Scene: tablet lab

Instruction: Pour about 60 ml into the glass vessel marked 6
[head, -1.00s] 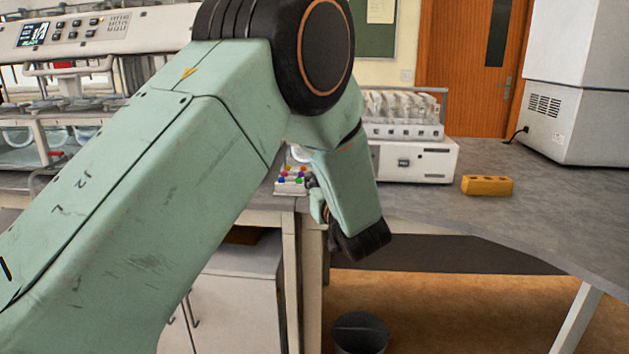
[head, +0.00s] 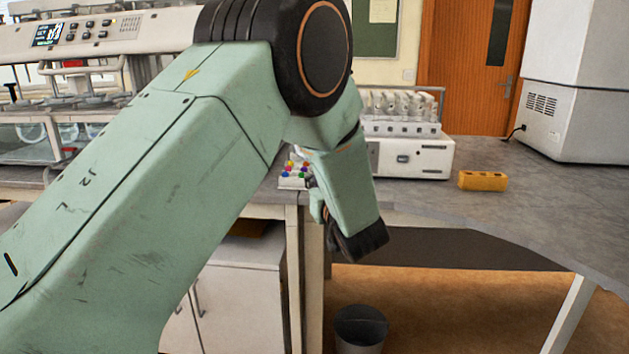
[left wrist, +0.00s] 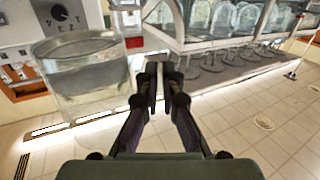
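A large clear glass vessel (left wrist: 85,78), which seems to hold clear liquid, stands at the left in the left wrist view. No number can be read on it. My left gripper (left wrist: 161,84) points forward to the right of this vessel, with nothing visible between its fingers. The fingertips are close together with a narrow gap at most. In the head view my left arm fills the left and middle, and its gripper is mostly hidden behind the wrist. My right gripper is not in view. No vessel marked 6 can be made out.
In the head view a bench holds a white instrument (head: 412,157), a yellow block (head: 482,181) and a rack with coloured caps (head: 293,176). A machine with a display panel (head: 75,35) stands at the left. A bin (head: 361,327) stands on the floor. Open floor shows at the lower right.

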